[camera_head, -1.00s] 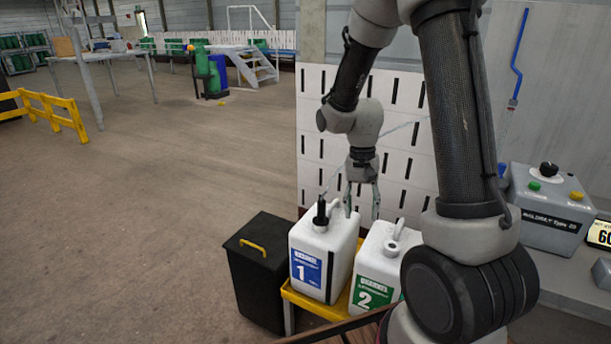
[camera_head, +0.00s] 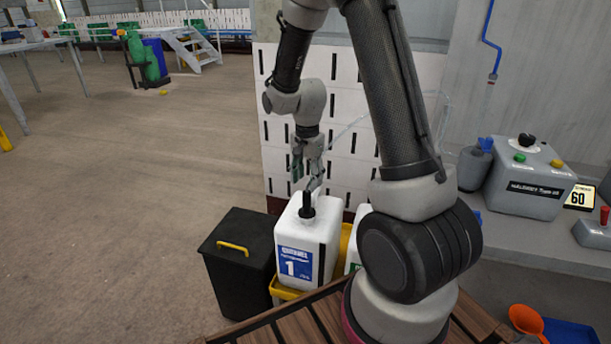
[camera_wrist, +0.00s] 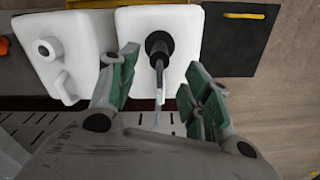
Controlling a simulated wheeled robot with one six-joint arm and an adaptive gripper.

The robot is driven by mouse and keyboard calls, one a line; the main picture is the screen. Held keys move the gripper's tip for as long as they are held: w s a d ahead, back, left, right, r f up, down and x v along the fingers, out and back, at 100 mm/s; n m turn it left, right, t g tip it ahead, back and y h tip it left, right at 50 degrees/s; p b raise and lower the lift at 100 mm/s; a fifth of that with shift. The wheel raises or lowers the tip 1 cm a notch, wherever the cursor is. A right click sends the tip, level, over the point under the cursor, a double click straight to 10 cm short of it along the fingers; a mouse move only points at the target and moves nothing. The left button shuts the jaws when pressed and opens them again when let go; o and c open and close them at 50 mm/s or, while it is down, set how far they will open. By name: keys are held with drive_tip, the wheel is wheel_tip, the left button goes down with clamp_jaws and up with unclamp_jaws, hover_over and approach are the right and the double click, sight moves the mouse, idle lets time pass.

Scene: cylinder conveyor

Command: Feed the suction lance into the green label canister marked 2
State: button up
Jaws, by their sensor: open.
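The suction lance (camera_head: 307,205) has a black top and stands in the mouth of a white canister with a blue label marked 1 (camera_head: 318,240). In the wrist view the lance (camera_wrist: 158,47) shows between my fingers with a pale tube running from it. The green label canister is mostly hidden by my arm in the head view, only a sliver (camera_head: 353,250) showing. In the wrist view a white canister (camera_wrist: 75,60) with an uncapped-looking round neck stands left of the lance. My gripper (camera_head: 308,177) is open just above the lance; its green-padded fingers (camera_wrist: 162,78) are on either side, apart from it.
A black bin with a yellow handle (camera_head: 235,275) stands left of the canisters, which rest on a yellow stand (camera_head: 284,292). A slotted white wall panel (camera_head: 352,105) is behind.

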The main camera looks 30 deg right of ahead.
sight(307, 191)
wheel_tip(307, 191, down, 8)
drive_tip(key=shift+r, duration=0.2)
clamp_jaws()
drive_tip(key=c, duration=0.9)
unclamp_jaws()
clamp_jaws()
drive_tip(key=shift+r, duration=2.6)
